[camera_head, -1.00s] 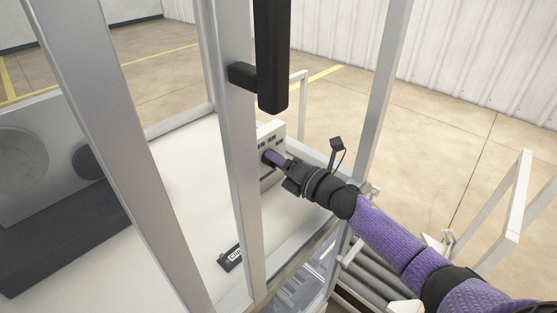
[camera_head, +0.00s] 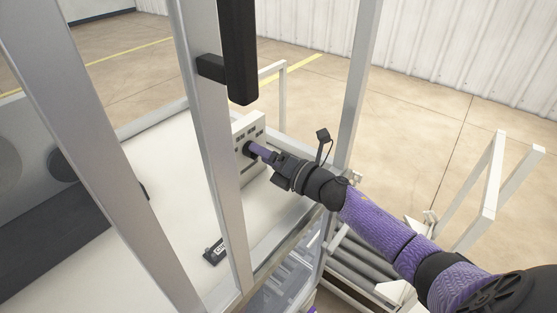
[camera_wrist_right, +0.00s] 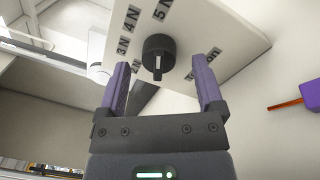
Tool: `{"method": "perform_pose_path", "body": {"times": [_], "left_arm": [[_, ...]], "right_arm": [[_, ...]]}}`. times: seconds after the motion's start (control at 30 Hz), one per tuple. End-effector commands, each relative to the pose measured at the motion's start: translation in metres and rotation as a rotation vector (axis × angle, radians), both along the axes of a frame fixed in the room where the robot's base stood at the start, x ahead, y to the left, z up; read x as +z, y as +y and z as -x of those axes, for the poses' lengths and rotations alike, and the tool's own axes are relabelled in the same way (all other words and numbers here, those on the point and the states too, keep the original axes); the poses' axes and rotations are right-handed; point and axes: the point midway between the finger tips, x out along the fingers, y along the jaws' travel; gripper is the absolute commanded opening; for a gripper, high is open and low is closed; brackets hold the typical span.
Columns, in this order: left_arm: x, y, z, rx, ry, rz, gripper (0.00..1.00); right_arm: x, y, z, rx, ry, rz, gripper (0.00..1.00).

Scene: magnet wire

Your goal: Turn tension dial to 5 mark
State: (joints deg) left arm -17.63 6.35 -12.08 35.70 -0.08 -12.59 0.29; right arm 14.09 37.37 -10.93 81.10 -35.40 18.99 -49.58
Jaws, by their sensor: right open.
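The tension dial (camera_wrist_right: 158,57) is a round black knob with a light pointer line, on a white panel in the right wrist view. Labels 3N, 4N and 5N are printed around it; the 5N label (camera_wrist_right: 162,10) is at the top. The pointer line faces down in that picture, away from 5N. My right gripper (camera_wrist_right: 163,75) is open, its two purple fingers on either side of the dial with gaps visible. In the head view my right gripper (camera_head: 256,149) reaches to the white control box (camera_head: 251,129), and the dial there is mostly hidden. My left gripper is not in view.
Grey frame posts (camera_head: 212,140) stand in front of the white work surface (camera_head: 160,165). A black handle (camera_head: 238,50) hangs on one post. A small black label plate (camera_head: 214,252) lies near the front edge. An orange part (camera_wrist_right: 308,95) shows at right in the wrist view.

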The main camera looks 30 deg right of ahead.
Motion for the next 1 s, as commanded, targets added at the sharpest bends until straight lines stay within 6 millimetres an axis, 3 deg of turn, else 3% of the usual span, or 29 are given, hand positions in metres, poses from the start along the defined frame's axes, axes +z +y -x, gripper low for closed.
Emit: {"method": "perform_pose_path", "body": {"times": [0.2, 0.4, 1.0], "left_arm": [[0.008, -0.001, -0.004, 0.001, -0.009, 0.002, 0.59], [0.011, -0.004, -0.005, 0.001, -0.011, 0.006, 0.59], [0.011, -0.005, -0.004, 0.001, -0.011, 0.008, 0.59]], "right_arm": [[-0.002, -0.018, 0.046, -0.001, 0.004, 0.000, 0.86], [-0.003, -0.028, 0.072, 0.000, 0.002, 0.002, 0.86], [-0.003, -0.030, 0.076, -0.001, 0.000, 0.002, 0.86]]}}
